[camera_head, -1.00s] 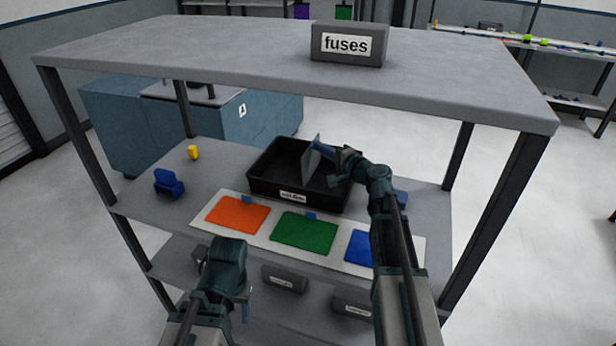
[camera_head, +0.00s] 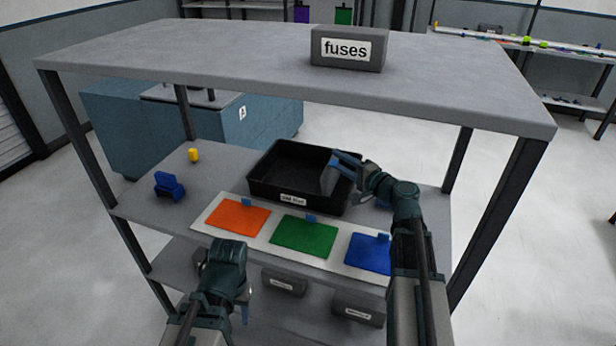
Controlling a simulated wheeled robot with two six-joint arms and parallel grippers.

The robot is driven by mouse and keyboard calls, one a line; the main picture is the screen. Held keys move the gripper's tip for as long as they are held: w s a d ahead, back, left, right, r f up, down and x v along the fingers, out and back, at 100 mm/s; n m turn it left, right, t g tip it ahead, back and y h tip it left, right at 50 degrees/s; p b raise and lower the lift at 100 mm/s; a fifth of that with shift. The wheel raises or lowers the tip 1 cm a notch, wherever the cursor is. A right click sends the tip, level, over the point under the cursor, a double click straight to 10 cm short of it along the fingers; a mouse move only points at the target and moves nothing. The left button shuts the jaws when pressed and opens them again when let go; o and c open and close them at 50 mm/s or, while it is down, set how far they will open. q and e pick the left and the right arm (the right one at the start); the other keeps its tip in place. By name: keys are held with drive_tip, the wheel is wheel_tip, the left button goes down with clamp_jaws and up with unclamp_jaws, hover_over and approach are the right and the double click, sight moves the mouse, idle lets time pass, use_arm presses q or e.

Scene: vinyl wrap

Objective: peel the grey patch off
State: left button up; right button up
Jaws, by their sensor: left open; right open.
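A white board (camera_head: 262,238) lies on the middle shelf with an orange patch (camera_head: 238,217), a green patch (camera_head: 304,236) and a blue patch (camera_head: 368,254). Each has a small blue tab at its back edge. No grey patch shows on the board. A small grey sheet (camera_head: 328,179), likely the grey patch, stands tilted in the black tray (camera_head: 262,190) behind the board. My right gripper (camera_head: 344,161) is open at the sheet's top edge; whether they touch is unclear. My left gripper (camera_head: 244,308) is open, low in front of the shelf, its fingers mostly hidden.
A blue object (camera_head: 169,185) and a yellow object (camera_head: 193,155) are on the shelf's left side. The top shelf (camera_head: 230,55) with a fuses box (camera_head: 348,49) overhangs the work area. Grey bins (camera_head: 284,282) sit on the lower shelf. The left shelf area is mostly clear.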

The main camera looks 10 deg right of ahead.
use_arm(q)
drive_tip(key=shift+r, duration=0.15)
use_arm(e)
drive_tip(key=shift+v, duration=2.75)
